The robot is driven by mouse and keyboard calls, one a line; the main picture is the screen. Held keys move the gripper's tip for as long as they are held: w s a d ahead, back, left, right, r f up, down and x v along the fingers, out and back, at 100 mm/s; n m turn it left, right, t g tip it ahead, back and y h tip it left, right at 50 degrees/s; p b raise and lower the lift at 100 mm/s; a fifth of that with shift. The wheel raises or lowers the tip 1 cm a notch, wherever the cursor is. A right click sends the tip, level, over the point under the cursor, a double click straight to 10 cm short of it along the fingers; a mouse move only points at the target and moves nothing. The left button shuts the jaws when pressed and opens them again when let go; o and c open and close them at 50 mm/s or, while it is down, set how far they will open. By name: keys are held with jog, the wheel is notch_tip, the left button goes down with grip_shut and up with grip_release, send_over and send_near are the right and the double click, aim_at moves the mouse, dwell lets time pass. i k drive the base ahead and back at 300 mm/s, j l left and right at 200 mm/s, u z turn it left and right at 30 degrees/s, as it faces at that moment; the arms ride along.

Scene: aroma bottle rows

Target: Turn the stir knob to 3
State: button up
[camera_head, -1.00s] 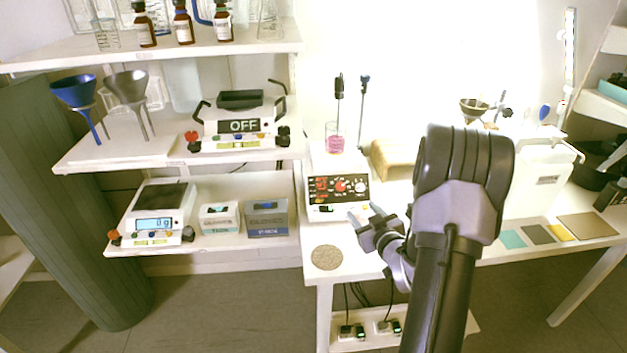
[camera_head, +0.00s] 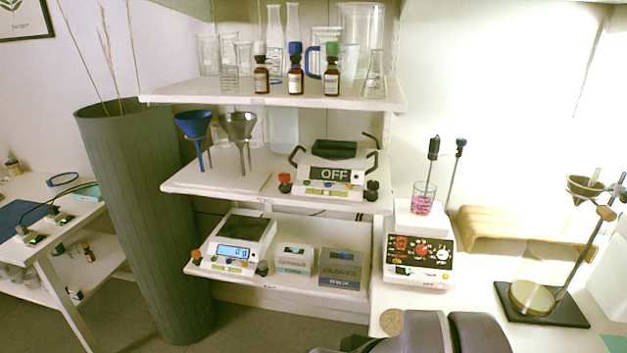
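The white hotplate stirrer (camera_head: 420,275) stands on the right bench beside the shelves. Its black front panel (camera_head: 418,262) faces me, with red digits at its left. A red knob (camera_head: 420,248) sits near the panel's middle and a pale round knob (camera_head: 442,254) at its right. Their labels and settings are too small to read. A beaker of pink liquid (camera_head: 423,203) stands on the stirrer's top. My dark arm (camera_head: 430,335) shows at the bottom edge, below and in front of the stirrer. My gripper is out of the picture.
A round cork mat (camera_head: 391,321) lies in front of the stirrer, near the bench edge. A wooden stand (camera_head: 520,234) and a black-based ring stand (camera_head: 545,306) are to the right. Shelves with a scale (camera_head: 240,240), a device reading OFF (camera_head: 336,174) and bottles are left.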

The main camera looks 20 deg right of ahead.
aim_at(443, 253)
jog(key=z, duration=1.3)
jog(key=i+j, duration=0.25)
jog(key=j, duration=0.2)
jog(key=i+j+u, duration=0.15)
jog(key=j, duration=0.25)
jog(key=i+j, duration=0.4)
jog(key=k+u, duration=0.05)
